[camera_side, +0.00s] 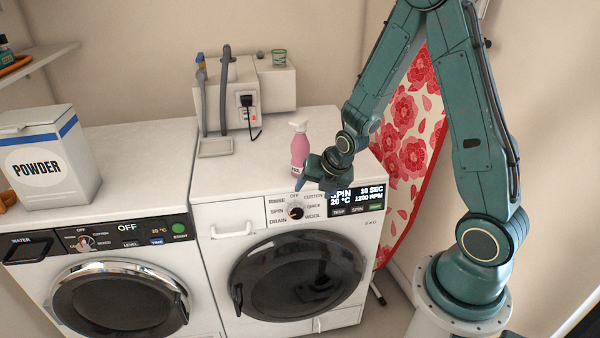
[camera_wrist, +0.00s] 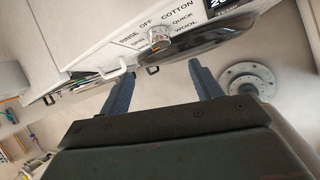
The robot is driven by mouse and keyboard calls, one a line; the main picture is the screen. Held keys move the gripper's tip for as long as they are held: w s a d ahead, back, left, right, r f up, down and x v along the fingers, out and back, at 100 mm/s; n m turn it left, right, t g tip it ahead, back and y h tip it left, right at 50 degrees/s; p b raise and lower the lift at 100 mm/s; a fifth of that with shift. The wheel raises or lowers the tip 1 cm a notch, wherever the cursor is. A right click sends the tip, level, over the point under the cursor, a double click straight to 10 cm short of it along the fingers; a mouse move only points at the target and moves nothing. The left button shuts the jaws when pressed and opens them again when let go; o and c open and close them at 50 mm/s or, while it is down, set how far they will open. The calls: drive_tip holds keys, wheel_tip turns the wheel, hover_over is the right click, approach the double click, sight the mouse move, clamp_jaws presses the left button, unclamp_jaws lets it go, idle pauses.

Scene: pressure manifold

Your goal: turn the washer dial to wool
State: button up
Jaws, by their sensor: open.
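The display (camera_side: 357,196) reads SPIN, 20 °C, 10 SEC, 1200 RPM. My gripper (camera_side: 313,185) is open and empty, just above the panel and slightly right of the dial. In the wrist view the dial (camera_wrist: 159,38) lies beyond my open fingertips (camera_wrist: 162,80), apart from them. I cannot clearly tell where its pointer aims.
A pink spray bottle (camera_side: 299,150) stands on the machine top close behind my gripper. A grey-white box with hoses (camera_side: 245,85) is at the back. Another machine with its own dial (camera_side: 84,243) and a powder box (camera_side: 45,160) is at left. The round door (camera_side: 297,275) is below the dial.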

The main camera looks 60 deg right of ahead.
sight(298, 210)
drive_tip(key=shift+f, duration=0.15)
drive_tip(key=shift+x, duration=6.75)
drive_tip(key=shift+w, duration=0.1)
drive_tip(key=shift+c, duration=0.4)
drive_tip(key=c, duration=0.9)
